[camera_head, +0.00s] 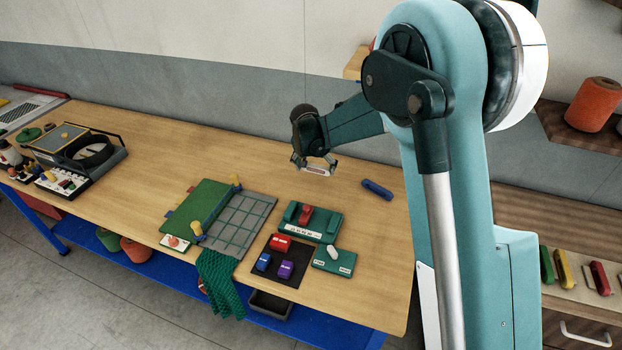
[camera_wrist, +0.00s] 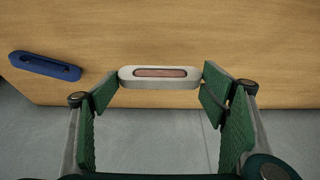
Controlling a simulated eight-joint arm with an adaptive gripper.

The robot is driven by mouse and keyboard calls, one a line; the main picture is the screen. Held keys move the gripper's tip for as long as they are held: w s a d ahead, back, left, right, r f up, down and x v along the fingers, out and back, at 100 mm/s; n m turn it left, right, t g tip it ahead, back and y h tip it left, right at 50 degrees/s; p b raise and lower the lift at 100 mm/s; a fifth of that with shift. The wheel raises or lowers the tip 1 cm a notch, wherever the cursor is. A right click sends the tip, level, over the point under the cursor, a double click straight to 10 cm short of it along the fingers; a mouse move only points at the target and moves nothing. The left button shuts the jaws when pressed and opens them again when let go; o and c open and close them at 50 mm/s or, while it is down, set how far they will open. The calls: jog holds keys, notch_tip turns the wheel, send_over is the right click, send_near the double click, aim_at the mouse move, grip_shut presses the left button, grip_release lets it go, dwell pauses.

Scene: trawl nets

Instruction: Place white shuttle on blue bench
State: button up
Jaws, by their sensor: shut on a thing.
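My gripper (camera_wrist: 160,88) is shut on the white shuttle (camera_wrist: 160,76), gripping it by its two ends between green finger pads. The shuttle is pale with a long reddish-brown middle. In the head view my gripper (camera_head: 313,163) and the shuttle (camera_head: 317,171) are over the back right part of the bench, apparently above its surface. The bench has a bare wooden top (camera_head: 150,145) and a blue frame with a blue lower shelf (camera_head: 190,277).
A blue shuttle (camera_head: 377,189) lies on the bench right of my gripper. Toward the front are a green block with a red piece (camera_head: 312,222), a dark mat with small blocks (camera_head: 274,262), and a green-and-grey board (camera_head: 237,222). Bare wood lies left of my gripper.

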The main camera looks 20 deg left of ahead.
aim_at(316, 171)
jog(key=shift+f, duration=1.5)
jog(key=shift+f, duration=0.1)
jog(key=shift+f, duration=1.8)
jog(key=shift+f+b, duration=0.15)
jog(key=shift+b, duration=0.15)
jog(key=o, duration=0.8)
jog(key=shift+r, duration=0.2)
jog(key=v, duration=1.2)
jog(key=shift+p, duration=0.45)
